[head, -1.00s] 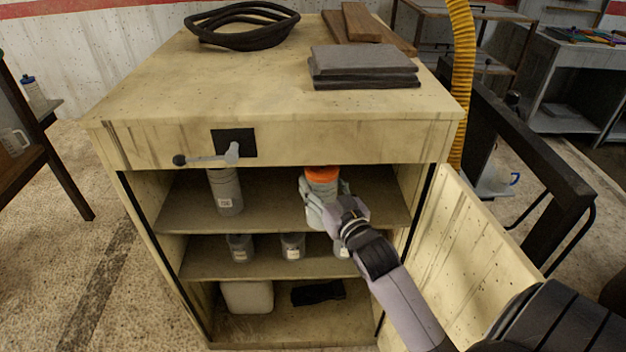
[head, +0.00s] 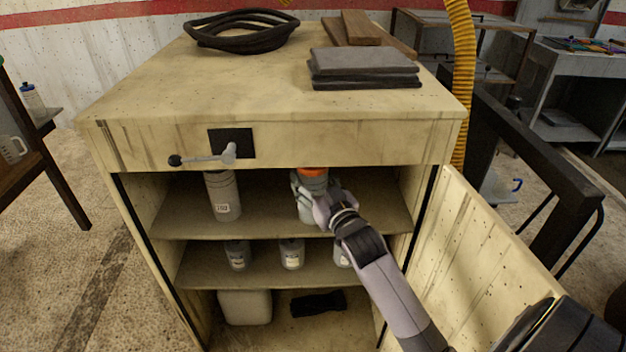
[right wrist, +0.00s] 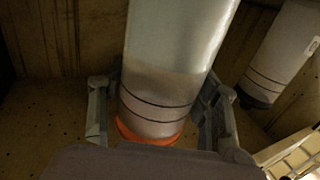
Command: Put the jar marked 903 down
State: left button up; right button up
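A grey jar with an orange lid (head: 313,173) is inside the cabinet, over the right part of the upper shelf (head: 265,210). My right gripper (head: 318,198) reaches in from the front right and is shut around it. In the right wrist view the jar (right wrist: 170,60) stands between the two fingers (right wrist: 158,110), which lie against its sides near the orange band. No number shows on its visible side, so I cannot read 903. The jar looks upright; I cannot tell whether its base touches the shelf. My left gripper is out of view.
Another grey labelled jar (head: 222,195) stands to the left on the same shelf, with free room between. Several smaller jars (head: 291,253) stand on the shelf below. The cabinet's top front edge (head: 330,145) overhangs the shelf, and the open door (head: 475,250) is at right.

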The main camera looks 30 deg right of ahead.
jog(key=o, duration=0.3)
jog(key=shift+o, duration=0.2)
jog(key=shift+s+r, duration=0.1)
jog(key=shift+r, duration=0.05)
jog(key=s+a, duration=0.2)
jog(key=s, duration=1)
jog(key=w+a+f+n+g+y, duration=0.1)
jog(key=a+f+g, duration=0.15)
jog(key=f, duration=0.65)
jog(key=w+a+f+g+y, duration=0.1)
jog(key=w+a+f, duration=0.15)
jog(key=f, duration=0.65)
jog(key=s+a+f+n+g+y, duration=0.15)
jog(key=s+f, duration=0.25)
jog(key=f, duration=0.7)
jog(key=s+a+f+g+h, duration=0.1)
jog(key=s+a+f+g, duration=0.25)
jog(key=f, duration=0.65)
jog(key=s+a+f+g, duration=0.1)
jog(key=s+f+g, duration=0.3)
jog(key=s+f, duration=1.25)
jog(key=s+f+n+g, duration=0.1)
jog(key=s+f, duration=0.3)
jog(key=s, duration=0.5)
jog(key=s+f+g, duration=0.3)
jog(key=s+f, duration=0.1)
jog(key=s, duration=0.4)
jog(key=shift+s+d+n+b, duration=0.15)
jog(key=shift+s+n+b, duration=0.2)
jog(key=shift+b, duration=0.05)
